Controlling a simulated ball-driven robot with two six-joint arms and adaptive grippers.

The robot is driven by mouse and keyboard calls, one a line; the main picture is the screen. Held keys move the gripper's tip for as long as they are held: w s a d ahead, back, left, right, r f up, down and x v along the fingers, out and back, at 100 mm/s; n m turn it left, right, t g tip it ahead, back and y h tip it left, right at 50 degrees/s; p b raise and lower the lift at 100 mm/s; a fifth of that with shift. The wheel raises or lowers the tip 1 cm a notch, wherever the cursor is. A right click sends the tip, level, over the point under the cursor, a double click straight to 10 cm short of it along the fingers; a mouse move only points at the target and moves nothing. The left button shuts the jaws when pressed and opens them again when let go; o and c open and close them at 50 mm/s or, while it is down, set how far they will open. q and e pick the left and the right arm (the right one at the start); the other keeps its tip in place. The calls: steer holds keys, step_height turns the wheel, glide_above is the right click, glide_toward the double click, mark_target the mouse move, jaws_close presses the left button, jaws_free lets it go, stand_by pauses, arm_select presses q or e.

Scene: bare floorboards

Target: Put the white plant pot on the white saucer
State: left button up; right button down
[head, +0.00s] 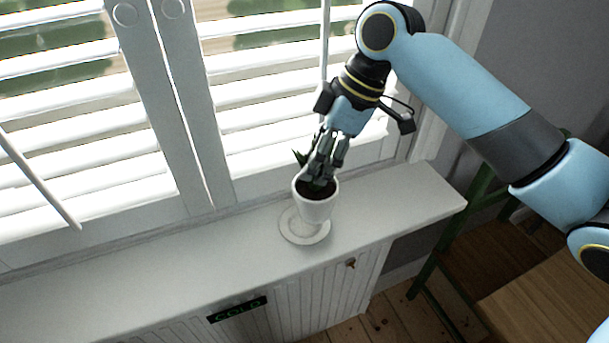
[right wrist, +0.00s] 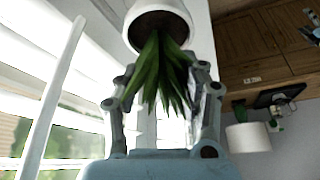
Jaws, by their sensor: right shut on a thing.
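The white plant pot (head: 316,211), with dark soil and green leaves, is roughly upright at the windowsill in the head view. The white saucer (head: 291,231) lies on the sill below it, partly hidden by the pot. The pot overlaps the saucer's right side; I cannot tell whether they touch. My right gripper (head: 321,170) comes down from above and is shut on the potted plant, with its fingers at the leaves and pot opening. In the right wrist view, the pot (right wrist: 161,18) and leaves show between the fingers (right wrist: 165,85). My left gripper is not in view.
The white sill (head: 150,270) is clear to the left of the saucer and to the right of the pot. Shuttered windows (head: 90,120) stand close behind. A green-framed chair or table (head: 440,240) stands at the right, below the sill.

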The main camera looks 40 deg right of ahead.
steer(key=shift+w+a+f, duration=0.25)
steer(key=shift+w+f, duration=0.05)
steer(key=shift+w, duration=0.15)
steer(key=shift+w+a+f, duration=0.25)
steer(key=shift+w, duration=0.2)
steer(key=shift+w+f, duration=0.1)
steer(key=shift+f, duration=0.2)
step_height(320, 180, down, 3)
steer(key=shift+f+p, duration=0.15)
steer(key=shift+p, duration=0.4)
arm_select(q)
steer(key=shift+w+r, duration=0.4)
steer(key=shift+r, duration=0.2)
arm_select(e)
steer(key=shift+f, duration=0.2)
steer(key=c, duration=0.7)
jaws_free()
steer(key=shift+f, duration=0.1)
